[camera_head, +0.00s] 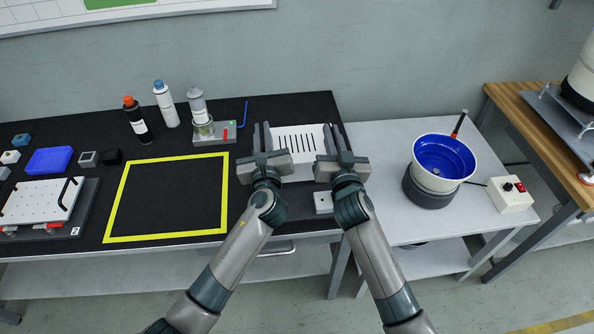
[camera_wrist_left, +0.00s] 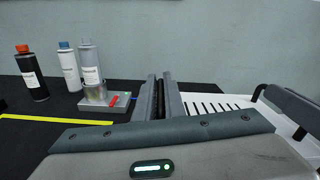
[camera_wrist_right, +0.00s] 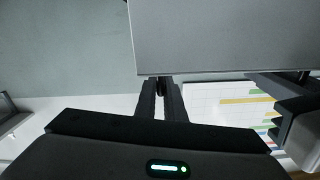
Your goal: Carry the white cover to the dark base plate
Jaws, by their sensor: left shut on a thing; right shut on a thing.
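The white cover (camera_head: 299,133), with a row of dark slots, is between my two grippers at the right end of the black mat. My left gripper (camera_head: 263,135) is shut on its left edge; the slots show beside its fingers in the left wrist view (camera_wrist_left: 215,108). My right gripper (camera_head: 335,135) is shut on its right edge. I cannot tell whether the cover touches the table. A dark base plate (camera_head: 84,222) lies at the far left under a white perforated panel with black handles. In the right wrist view the fingers (camera_wrist_right: 161,98) are close together.
A yellow square outline (camera_head: 165,159) on the mat is empty. Behind it stand bottles (camera_head: 135,120) and a grey fixture (camera_head: 215,134). A blue block (camera_head: 49,161) and small blocks are at left. A blue bowl (camera_head: 443,158) and a control box (camera_head: 511,195) stand at right.

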